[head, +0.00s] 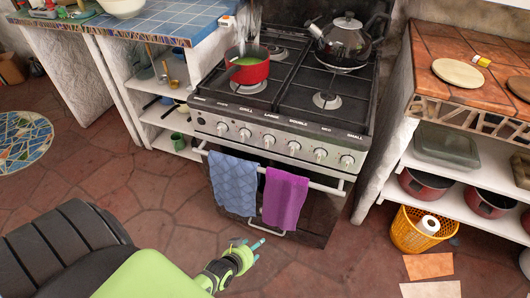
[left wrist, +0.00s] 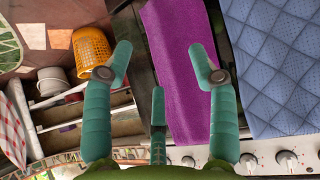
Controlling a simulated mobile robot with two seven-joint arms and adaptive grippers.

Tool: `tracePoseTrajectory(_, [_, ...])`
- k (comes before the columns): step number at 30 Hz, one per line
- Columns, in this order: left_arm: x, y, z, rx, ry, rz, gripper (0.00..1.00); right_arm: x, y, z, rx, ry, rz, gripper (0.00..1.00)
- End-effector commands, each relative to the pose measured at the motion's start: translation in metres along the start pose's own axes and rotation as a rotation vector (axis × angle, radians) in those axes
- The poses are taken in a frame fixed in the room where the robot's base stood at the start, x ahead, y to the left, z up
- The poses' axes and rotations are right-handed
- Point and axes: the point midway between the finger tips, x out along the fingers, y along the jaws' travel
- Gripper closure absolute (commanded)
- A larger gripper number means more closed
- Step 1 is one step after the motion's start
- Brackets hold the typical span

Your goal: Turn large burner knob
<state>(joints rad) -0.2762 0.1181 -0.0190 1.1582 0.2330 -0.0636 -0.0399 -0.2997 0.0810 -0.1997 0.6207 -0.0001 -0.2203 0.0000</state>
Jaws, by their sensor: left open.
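The stove (head: 282,100) has a row of several round silver knobs along its front panel. The third knob from the left (head: 268,141) sits below a small label that seems to read LARGE. My left gripper (head: 256,248) is low in front of the stove, below the knobs and the towels, touching nothing. In the left wrist view its three teal fingers (left wrist: 165,75) are spread open and empty. Some knobs (left wrist: 248,163) show along the bottom of that view, partly hidden by the hand; I cannot tell which one is the large burner's. My right gripper is not in view.
A blue towel (head: 233,184) and a purple towel (head: 285,197) hang on the oven handle below the knobs. A red pot (head: 247,72) and a kettle (head: 340,42) stand on the hob. A yellow basket (head: 408,233) is at the right. The floor before the stove is clear.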

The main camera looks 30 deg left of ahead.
Motion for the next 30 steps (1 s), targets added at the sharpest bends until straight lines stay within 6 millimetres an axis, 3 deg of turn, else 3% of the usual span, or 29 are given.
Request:
tracePoseTrajectory(1, [0.008, -0.011, -0.051, -0.037, 0.139, -0.011, 0.41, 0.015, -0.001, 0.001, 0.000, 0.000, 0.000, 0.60])
tracePoseTrajectory(3, [0.001, -0.025, -0.120, -0.086, 0.313, -0.022, 0.41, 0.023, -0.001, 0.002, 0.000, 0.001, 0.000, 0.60])
tracePoseTrajectory(6, [-0.024, -0.041, -0.198, -0.134, 0.519, -0.030, 0.41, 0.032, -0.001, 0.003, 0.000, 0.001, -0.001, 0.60])
tracePoseTrajectory(9, [-0.049, -0.052, -0.249, -0.164, 0.661, -0.032, 0.41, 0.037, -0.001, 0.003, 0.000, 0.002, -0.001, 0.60])
tracePoseTrajectory(12, [-0.066, -0.058, -0.276, -0.179, 0.739, -0.032, 0.41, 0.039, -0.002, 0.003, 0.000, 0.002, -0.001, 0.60])
tracePoseTrajectory(15, [-0.069, -0.060, -0.289, -0.183, 0.766, -0.032, 0.41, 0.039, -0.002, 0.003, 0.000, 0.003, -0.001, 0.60])
tracePoseTrajectory(30, [-0.024, -0.065, -0.331, -0.182, 0.762, -0.032, 0.41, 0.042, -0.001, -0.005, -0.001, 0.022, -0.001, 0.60])
